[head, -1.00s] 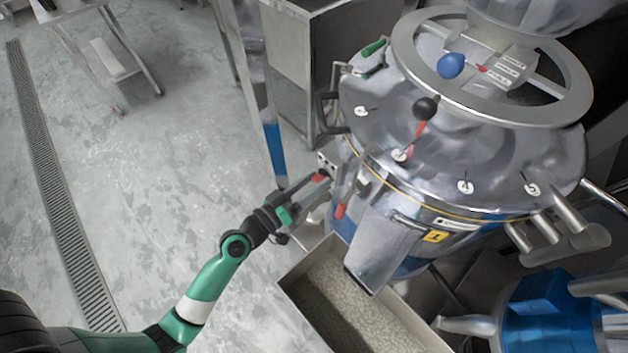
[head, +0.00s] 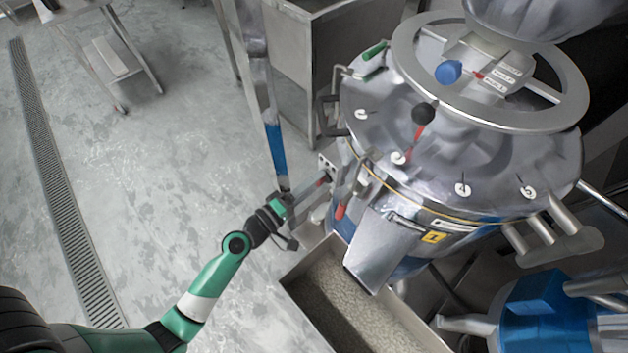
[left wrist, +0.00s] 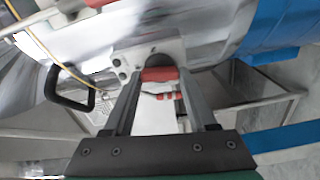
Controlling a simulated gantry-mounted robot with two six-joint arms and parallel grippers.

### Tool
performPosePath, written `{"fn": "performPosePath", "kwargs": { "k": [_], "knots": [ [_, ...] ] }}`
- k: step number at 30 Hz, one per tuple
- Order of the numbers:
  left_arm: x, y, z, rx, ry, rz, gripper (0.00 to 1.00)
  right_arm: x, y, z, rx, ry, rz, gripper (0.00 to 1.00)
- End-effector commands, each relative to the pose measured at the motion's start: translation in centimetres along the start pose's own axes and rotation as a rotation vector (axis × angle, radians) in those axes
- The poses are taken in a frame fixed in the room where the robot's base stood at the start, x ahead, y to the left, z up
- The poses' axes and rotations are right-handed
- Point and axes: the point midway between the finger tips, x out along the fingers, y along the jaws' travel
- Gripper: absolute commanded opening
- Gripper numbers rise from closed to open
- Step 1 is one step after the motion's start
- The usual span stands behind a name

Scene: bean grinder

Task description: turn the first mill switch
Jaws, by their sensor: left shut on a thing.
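The mill (head: 460,160) is a large round steel machine on the right of the head view. A small pale switch panel (head: 326,163) is on its left side, and the panel also shows in the left wrist view (left wrist: 124,64). A red switch (left wrist: 160,74) sits on the panel. My left gripper (left wrist: 159,82) reaches the panel, its two fingers closed on either side of the red switch. In the head view my left gripper (head: 318,184) is at the mill's left side, and its fingertips are hard to make out. My right gripper is not in view.
A steel trough of pale grains (head: 284,284) stands below the mill's chute (head: 378,250). A steel post with a blue lower part (head: 275,150) is just behind my left gripper. A red-handled lever (head: 341,211) hangs near the panel. The floor at left is open.

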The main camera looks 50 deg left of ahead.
Motion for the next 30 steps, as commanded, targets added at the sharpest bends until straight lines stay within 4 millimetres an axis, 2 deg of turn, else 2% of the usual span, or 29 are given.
{"fn": "performPosePath", "kwargs": {
  "k": [9,25,26,30],
  "knots": [
    [0.01,0.04,-0.03,-0.133,0.001,0.002,0.02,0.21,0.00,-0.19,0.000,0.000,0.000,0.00],
    [0.01,0.00,-0.01,-0.160,0.000,0.002,0.02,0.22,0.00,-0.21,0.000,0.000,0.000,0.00],
    [0.01,0.00,-0.01,-0.160,0.000,0.002,0.59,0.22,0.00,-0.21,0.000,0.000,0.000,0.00],
    [0.01,-0.02,-0.01,-0.159,0.000,0.001,0.84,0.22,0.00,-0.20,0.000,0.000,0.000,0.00]
  ]
}}
